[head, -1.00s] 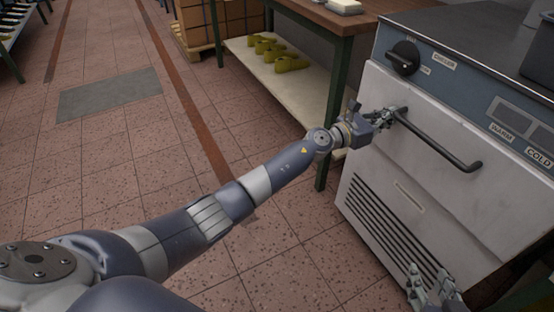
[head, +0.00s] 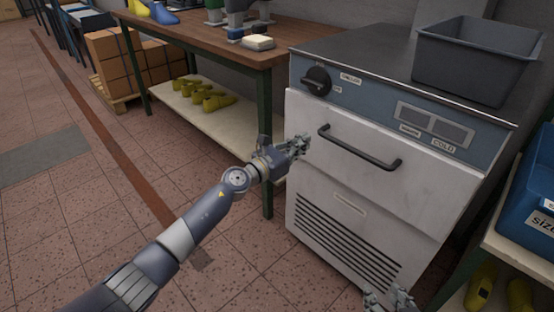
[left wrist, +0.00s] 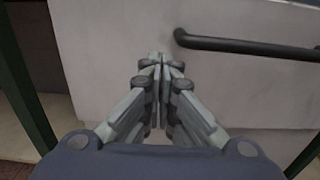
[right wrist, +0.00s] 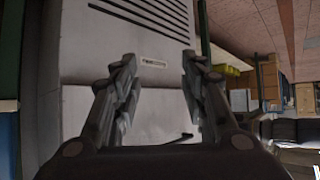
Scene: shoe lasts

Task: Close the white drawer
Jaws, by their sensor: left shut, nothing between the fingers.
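The white drawer (head: 350,160) is the upper front of a cabinet with a blue-grey control panel. Its dark bar handle (head: 362,148) runs across it and also shows in the left wrist view (left wrist: 245,47). The drawer looks near flush with the cabinet; I cannot tell if a small gap remains. My left gripper (head: 304,144) is shut and empty at the drawer front's left side, left of the handle and apart from it. Its fingertips (left wrist: 161,58) point at the white front; contact is unclear. My right gripper (head: 390,297) is low before the cabinet, open and empty in its wrist view (right wrist: 155,68).
A grey bin (head: 475,65) stands on the cabinet top. A wooden workbench (head: 200,42) with yellow lasts (head: 205,95) on its lower shelf is to the left. A blue bin (head: 528,205) is at right. The tiled floor at left is clear.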

